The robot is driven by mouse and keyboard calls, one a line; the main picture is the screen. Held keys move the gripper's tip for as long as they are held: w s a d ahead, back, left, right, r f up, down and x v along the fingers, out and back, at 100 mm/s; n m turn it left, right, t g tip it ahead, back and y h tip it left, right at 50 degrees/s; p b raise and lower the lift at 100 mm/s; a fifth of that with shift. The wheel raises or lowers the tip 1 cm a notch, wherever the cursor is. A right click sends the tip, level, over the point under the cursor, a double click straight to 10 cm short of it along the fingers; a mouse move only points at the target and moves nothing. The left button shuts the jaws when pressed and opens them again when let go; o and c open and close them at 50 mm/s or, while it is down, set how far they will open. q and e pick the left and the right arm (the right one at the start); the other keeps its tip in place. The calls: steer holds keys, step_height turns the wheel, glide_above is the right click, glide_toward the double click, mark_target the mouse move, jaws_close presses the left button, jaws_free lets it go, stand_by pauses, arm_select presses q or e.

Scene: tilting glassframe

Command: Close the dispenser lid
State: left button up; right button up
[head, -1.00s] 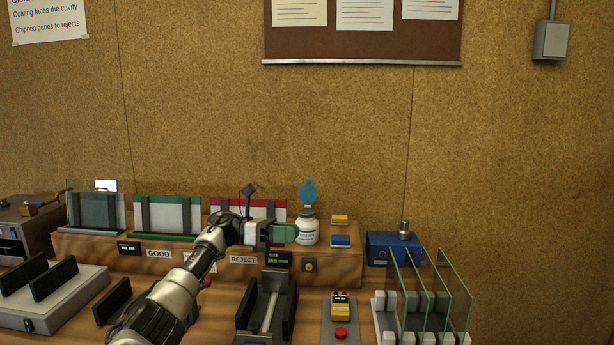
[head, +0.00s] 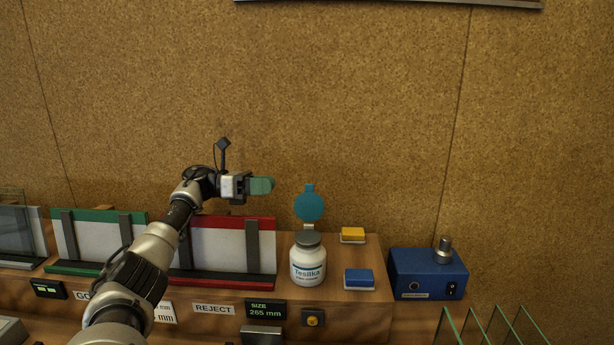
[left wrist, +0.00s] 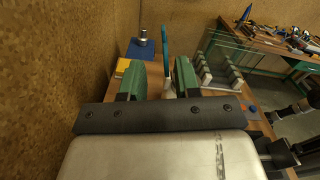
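The dispenser is a white bottle (head: 308,265) with a grey top, upright on the wooden ledge. Its round blue lid (head: 308,203) stands up open at the back. My left gripper (head: 262,186) is left of the lid, apart from it, at about the height of the lid's upper part. In the left wrist view its two green fingers (left wrist: 159,80) are apart with nothing held. There the blue lid (left wrist: 166,42) shows edge-on beyond the gap, with part of the white bottle (left wrist: 169,88) below. Dark parts at that view's right edge may be my right arm; its fingers are unclear.
A yellow block (head: 352,234) and a blue block (head: 359,279) lie right of the bottle. A blue box with a knob (head: 428,272) stands farther right, near upright glass panes (head: 485,330). The red-edged rack (head: 215,250) is left of the bottle. The cork wall (head: 370,110) is behind.

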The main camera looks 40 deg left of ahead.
mark_target(309, 185)
arm_select(q)
steer(key=p+x, duration=0.1)
steer(key=x, duration=0.2)
steer(key=p+x, duration=0.2)
steer(key=x, duration=0.1)
steer(key=p+x, duration=0.1)
steer(key=x, duration=0.2)
steer(key=shift+w+d+r+p, duration=0.15)
steer(key=shift+d+r+p, duration=0.15)
steer(key=shift+d+p, duration=0.05)
steer(key=shift+w+d, duration=0.25)
steer(key=shift+d, duration=0.2)
steer(key=shift+f, duration=0.1)
steer(key=shift+c, duration=2.1)
jaws_close()
